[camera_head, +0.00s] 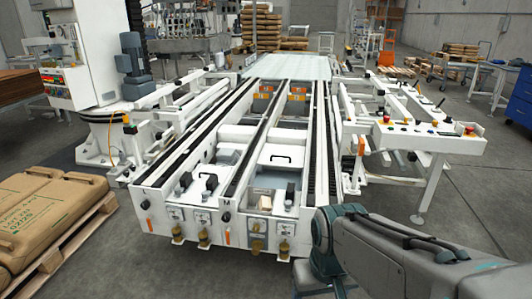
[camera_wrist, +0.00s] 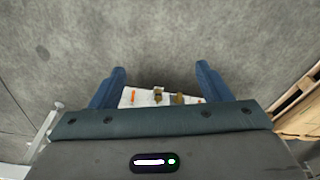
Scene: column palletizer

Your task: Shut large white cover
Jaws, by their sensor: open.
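The white conveyor machine (camera_head: 147,205) stands ahead in the head view. Between its dark rails lies a white panel with a black handle (camera_head: 281,158). A smaller black handle (camera_head: 211,182) shows on another white part in the left bay. I cannot tell for sure which panel is the large white cover, or how far any is open. My gripper (camera_wrist: 162,72) is open and empty in the wrist view, its two blue fingers apart over the grey floor. The machine's white front edge (camera_wrist: 140,97) shows between them. My arm fills the lower right of the head view, and the fingers are not visible there.
A pallet with brown sacks (camera_head: 48,222) stands on the left. A white control table with red buttons (camera_head: 430,140) stands on the right. Brass fittings (camera_head: 203,238) stick out low from the machine's front. Grey floor is clear in front of the machine.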

